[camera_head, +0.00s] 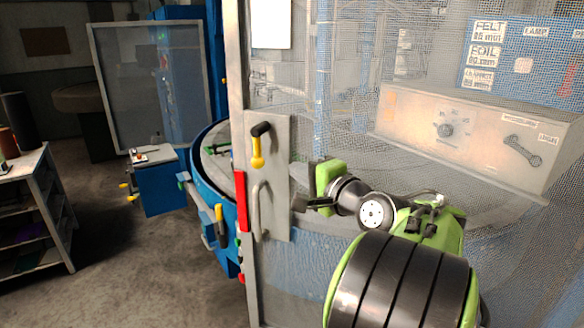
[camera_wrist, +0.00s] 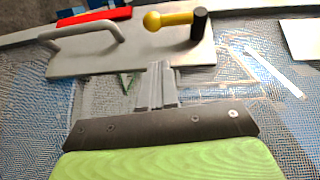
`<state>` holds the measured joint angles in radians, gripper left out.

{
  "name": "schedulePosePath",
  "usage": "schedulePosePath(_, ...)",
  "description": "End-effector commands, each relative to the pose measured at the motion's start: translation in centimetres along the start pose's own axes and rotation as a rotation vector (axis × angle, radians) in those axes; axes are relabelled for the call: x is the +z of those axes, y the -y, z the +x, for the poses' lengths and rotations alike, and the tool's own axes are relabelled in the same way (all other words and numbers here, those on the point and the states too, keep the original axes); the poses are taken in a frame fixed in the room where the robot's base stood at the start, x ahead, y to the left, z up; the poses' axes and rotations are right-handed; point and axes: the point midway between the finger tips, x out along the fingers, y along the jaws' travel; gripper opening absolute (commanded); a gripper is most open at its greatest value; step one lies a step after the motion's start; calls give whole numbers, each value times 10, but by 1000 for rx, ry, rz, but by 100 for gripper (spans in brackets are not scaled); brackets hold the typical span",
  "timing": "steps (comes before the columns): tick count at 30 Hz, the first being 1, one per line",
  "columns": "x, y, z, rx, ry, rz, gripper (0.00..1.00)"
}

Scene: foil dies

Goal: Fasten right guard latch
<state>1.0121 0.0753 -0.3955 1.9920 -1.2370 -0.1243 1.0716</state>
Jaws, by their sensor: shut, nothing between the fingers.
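The right guard latch (camera_head: 257,150) is a yellow lever with a rounded end, hanging down from a black pivot on a grey plate (camera_head: 281,180) of the mesh guard. In the wrist view the latch (camera_wrist: 172,19) lies beyond my fingertips, its black end to the right. My gripper (camera_head: 299,204) is shut and empty, to the right of and below the latch, apart from it. The wrist view shows the closed fingers (camera_wrist: 156,72) pointing toward the plate's near edge; I cannot tell whether they touch it.
A grey pull handle (camera_head: 256,210) sits on the plate below the latch. A red strip (camera_head: 240,200) runs along the guard's edge. Behind the mesh stands a control box (camera_head: 470,135). A blue round machine table (camera_head: 195,195) is to the left, with open floor beyond.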

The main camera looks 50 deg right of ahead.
Motion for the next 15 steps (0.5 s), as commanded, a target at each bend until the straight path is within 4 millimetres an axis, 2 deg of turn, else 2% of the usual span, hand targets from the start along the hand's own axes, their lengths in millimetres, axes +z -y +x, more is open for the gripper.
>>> schedulePosePath(3, -2, -3, -23, 0, -9, 0, 0)
schedulePosePath(6, -2, -3, -33, 0, -7, 0, 0)
schedulePosePath(15, -1, -3, -37, 0, -3, -1, 0)
